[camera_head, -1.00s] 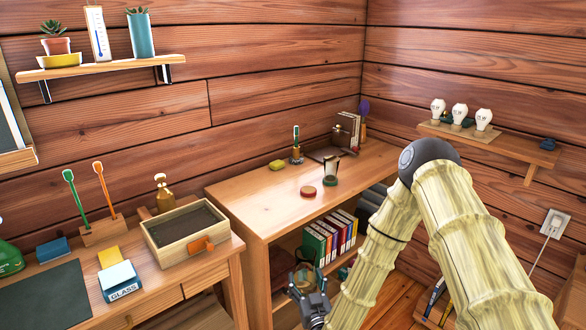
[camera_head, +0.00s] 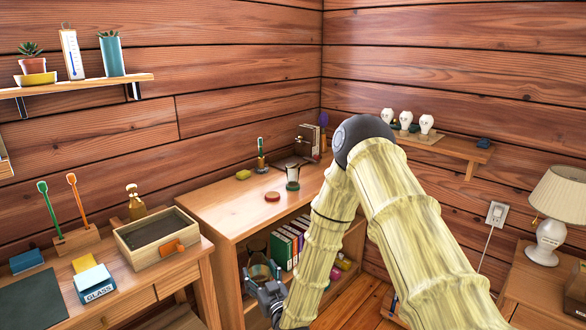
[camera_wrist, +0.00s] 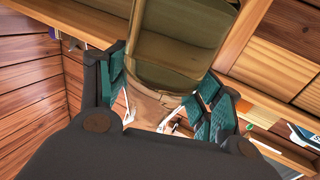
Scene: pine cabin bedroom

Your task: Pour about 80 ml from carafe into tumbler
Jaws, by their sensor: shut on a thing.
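My gripper (camera_head: 268,288) is low in front of the desk's open shelf, its jaws shut around a see-through, olive-tinted vessel (camera_head: 258,268), which looks like the carafe. In the wrist view the carafe (camera_wrist: 185,45) fills the top centre between the teal finger pads (camera_wrist: 165,95); its liquid level is hard to read. A small clear glass (camera_head: 292,171), likely the tumbler, stands upright on the desk top, on or beside a green disc (camera_head: 292,186). The carafe is apart from the glass, lower and nearer to me.
A red disc (camera_head: 272,196) lies left of the glass. A tray (camera_head: 155,231) sits on the left table. A lamp (camera_head: 550,225) stands right.

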